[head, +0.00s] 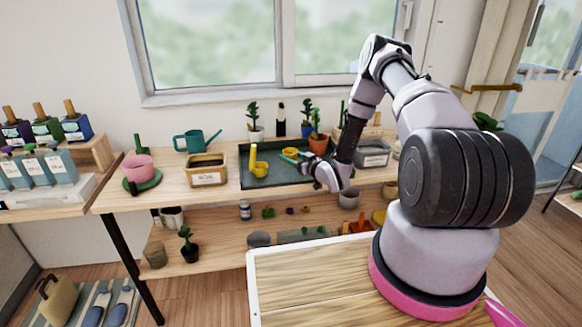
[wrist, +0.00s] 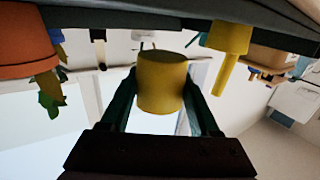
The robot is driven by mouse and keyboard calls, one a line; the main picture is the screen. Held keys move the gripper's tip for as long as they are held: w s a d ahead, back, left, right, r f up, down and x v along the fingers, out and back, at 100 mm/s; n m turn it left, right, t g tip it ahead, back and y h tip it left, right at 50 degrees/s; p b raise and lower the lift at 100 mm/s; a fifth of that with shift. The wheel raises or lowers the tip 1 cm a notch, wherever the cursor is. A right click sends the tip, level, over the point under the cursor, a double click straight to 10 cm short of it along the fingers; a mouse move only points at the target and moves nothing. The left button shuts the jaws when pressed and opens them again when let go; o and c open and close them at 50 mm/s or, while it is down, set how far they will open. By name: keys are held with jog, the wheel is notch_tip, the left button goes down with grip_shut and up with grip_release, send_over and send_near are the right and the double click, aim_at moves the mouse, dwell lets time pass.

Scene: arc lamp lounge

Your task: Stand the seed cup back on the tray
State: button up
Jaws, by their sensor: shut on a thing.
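The seed cup, a small plain yellow cup (wrist: 161,82), is between the two fingers of my gripper (wrist: 160,105) in the wrist view, which shows the scene upside down. The fingers are shut on its sides. It looks roughly upright, with a visible gap between it and the tray surface. In the head view the cup (head: 289,152) is small beside my gripper (head: 295,157), above the dark green tray (head: 262,180). The tray's dark edge also shows along the top of the wrist view (wrist: 120,17). The cup's inside is hidden.
A yellow piece with an upright stem (head: 257,161) stands on the tray left of my gripper. A potted plant in terracotta (head: 318,144) is close on the right. A wooden box (head: 207,176) stands left of the tray. The tray's front left is bare.

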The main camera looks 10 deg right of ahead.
jog(key=shift+f, duration=1.95)
jog(key=shift+f, duration=0.1)
jog(key=o, duration=1.4)
jog(key=shift+o, duration=0.2)
